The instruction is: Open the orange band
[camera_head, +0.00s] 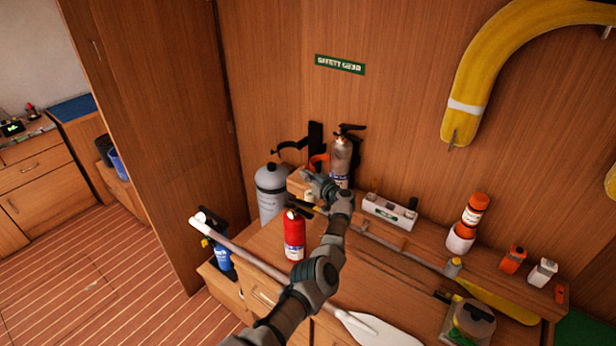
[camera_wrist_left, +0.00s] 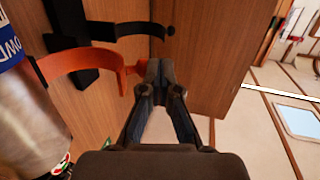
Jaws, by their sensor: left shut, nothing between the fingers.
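The orange band (camera_head: 318,160) is on the wall bracket, left of the silver extinguisher (camera_head: 341,158). In the left wrist view the orange band (camera_wrist_left: 85,62) curves out from beside the extinguisher (camera_wrist_left: 28,115), and its free end stands off the cylinder. It looks swung open. My left gripper (camera_head: 308,180) is just in front of the band. In the left wrist view its fingertips (camera_wrist_left: 157,72) are together and empty, right beside the band's end tab; whether they touch it I cannot tell. My right gripper is not in view.
A black band (camera_head: 289,147) sticks out left from the black bracket (camera_head: 315,136). A grey tank (camera_head: 270,190) and a red extinguisher (camera_head: 294,236) stand close to my left arm. A paddle (camera_head: 375,328) lies across the front. A white box (camera_head: 390,212) sits right.

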